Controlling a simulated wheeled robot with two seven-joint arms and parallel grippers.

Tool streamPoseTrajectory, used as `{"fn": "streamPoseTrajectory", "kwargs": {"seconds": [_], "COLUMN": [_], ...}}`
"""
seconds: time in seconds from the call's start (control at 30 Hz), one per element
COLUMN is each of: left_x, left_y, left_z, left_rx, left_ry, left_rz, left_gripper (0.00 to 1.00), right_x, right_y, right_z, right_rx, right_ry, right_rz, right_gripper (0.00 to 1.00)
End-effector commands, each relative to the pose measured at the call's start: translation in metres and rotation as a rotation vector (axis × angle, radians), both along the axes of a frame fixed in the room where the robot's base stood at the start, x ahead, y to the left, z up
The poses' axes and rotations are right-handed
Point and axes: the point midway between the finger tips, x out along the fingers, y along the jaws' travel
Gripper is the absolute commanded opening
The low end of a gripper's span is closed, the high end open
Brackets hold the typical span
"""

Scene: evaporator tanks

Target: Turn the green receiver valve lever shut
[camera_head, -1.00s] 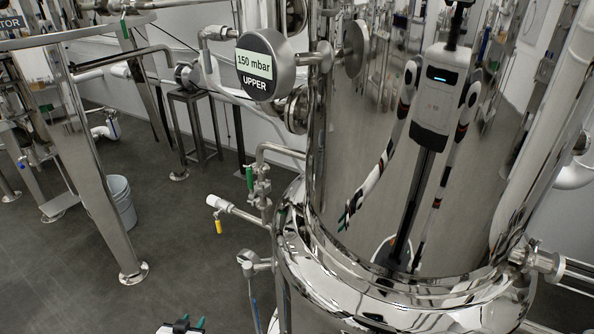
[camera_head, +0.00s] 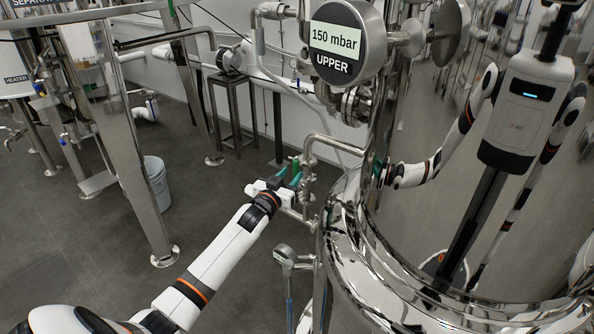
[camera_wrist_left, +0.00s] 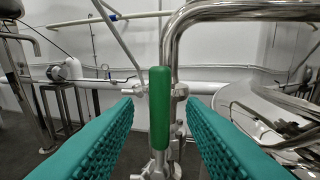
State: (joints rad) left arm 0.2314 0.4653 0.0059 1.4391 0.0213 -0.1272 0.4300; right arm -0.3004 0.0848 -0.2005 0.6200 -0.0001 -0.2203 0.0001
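The green receiver valve lever (camera_head: 295,166) stands on the small steel pipework left of the big polished tank, partly hidden by my gripper. In the left wrist view the green lever (camera_wrist_left: 160,108) is upright, its round top up. My left gripper (camera_head: 287,178) reaches in from the left, right at the lever. In the wrist view its teal fingers (camera_wrist_left: 160,128) are open, one on each side of the lever, with a visible gap on both sides. They do not appear to touch it. My right gripper is not in view, apart from arm reflections in the tank.
The polished tank (camera_head: 350,235) curves close on the right. A bent steel pipe (camera_head: 325,140) arches beside the lever. A lower fitting (camera_head: 284,255) sits below my gripper. The floor to the left is open, with a grey bucket (camera_head: 156,182).

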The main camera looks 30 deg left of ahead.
Motion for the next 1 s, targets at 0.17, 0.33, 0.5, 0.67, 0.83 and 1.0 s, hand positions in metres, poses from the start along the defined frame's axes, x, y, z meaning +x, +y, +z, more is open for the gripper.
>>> {"fn": "streamPoseTrajectory", "kwargs": {"seconds": [0.17,0.33,0.5,0.67,0.83,1.0], "left_x": [0.027,0.039,0.041,0.041,0.04,0.04], "left_y": [0.004,0.005,0.005,0.005,0.005,0.005], "left_z": [0.0,0.0,0.0,0.0,0.0,0.0], "left_rx": [0.0,0.001,0.001,0.001,0.001,0.001], "left_ry": [-0.002,0.0,0.0,0.0,0.0,0.001], "left_rz": [0.001,0.0,0.0,0.0,0.0,0.0], "left_gripper": [0.37,0.37,0.37,0.35,0.08,0.0], "right_x": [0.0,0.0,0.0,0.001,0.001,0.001], "right_y": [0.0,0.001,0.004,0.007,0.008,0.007], "right_z": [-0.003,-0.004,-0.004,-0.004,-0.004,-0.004], "right_rx": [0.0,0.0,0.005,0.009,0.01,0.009], "right_ry": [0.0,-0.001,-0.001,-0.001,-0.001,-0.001], "right_rz": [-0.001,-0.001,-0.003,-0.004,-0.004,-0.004], "right_gripper": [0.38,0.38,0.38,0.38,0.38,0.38]}}
